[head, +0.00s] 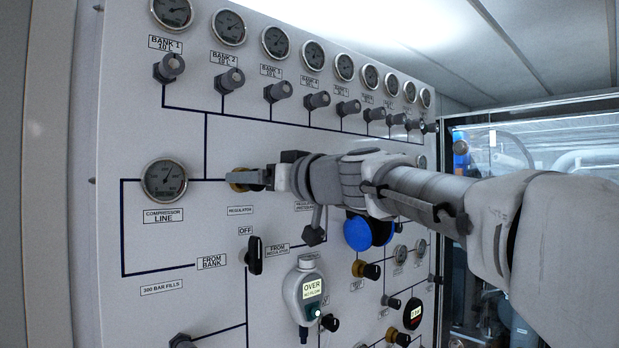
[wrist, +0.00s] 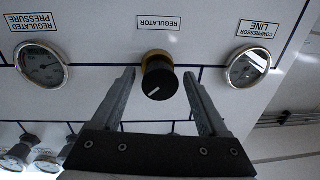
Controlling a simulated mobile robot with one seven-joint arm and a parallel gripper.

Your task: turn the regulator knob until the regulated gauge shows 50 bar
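The regulator knob (wrist: 158,82) is black with a white pointer line and a brass collar. It is in the middle of the wrist view, which shows the panel upside down. My gripper (wrist: 160,76) is open, with one finger on each side of the knob and a gap visible on both sides. In the head view my gripper (head: 262,178) reaches the panel at the regulator's brass collar (head: 238,181). The regulated pressure gauge (wrist: 42,65) is at the left in the wrist view; its reading is too small to tell. My arm hides it in the head view.
The compressor line gauge (head: 164,180) is left of the regulator. A row of bank gauges (head: 275,42) with knobs below runs along the top. Below my arm are a selector (head: 254,255), a grey handheld meter (head: 305,296) reading OVER and a blue round part (head: 358,232).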

